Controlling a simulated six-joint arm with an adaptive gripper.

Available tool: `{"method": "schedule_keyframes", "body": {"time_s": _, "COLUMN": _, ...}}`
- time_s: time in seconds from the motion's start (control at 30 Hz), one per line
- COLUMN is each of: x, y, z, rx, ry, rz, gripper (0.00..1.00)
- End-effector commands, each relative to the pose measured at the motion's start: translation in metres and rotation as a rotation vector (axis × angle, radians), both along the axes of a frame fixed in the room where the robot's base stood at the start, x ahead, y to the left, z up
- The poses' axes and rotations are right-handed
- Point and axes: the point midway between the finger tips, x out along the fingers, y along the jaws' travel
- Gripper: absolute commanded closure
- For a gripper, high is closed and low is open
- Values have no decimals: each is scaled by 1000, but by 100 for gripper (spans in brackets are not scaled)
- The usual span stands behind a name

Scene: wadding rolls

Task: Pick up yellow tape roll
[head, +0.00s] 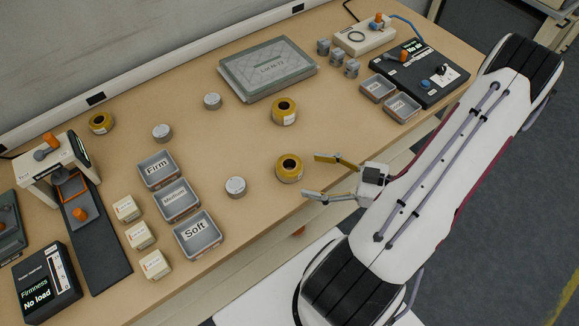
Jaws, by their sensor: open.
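Three yellow tape rolls lie on the wooden table. One yellow roll (289,170) is near the front edge, just left of my gripper. Another yellow roll (284,112) lies farther back, below the grey case. A third, darker yellow roll (101,123) is at the far left. My gripper (309,175) is open and empty, with its two fingers pointing left toward the nearest yellow roll. One fingertip appears close to the roll's right side; I cannot tell whether they touch.
Grey-white rolls (236,187) stand nearby. Labelled trays (198,233) and cream blocks (155,264) are at the left front. A grey case (268,68) lies at the back. A black control panel (414,77) and small grey trays (377,88) are at the right. The table's middle is mostly clear.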

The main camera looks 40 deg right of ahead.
Motion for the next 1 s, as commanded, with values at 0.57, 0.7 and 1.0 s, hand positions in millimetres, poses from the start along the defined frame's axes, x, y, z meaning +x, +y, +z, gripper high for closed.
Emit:
{"method": "schedule_keyframes", "body": {"time_s": 0.57, "x": 14, "y": 9, "z": -3, "rx": 4, "ry": 1, "rz": 0, "gripper": 32}}
{"method": "schedule_keyframes", "body": {"time_s": 0.7, "x": 20, "y": 13, "z": -5, "rx": 2, "ry": 2, "rz": -1, "gripper": 32}}
{"method": "schedule_keyframes", "body": {"time_s": 1.0, "x": 22, "y": 14, "z": -5, "rx": 2, "ry": 1, "rz": -3, "gripper": 32}}
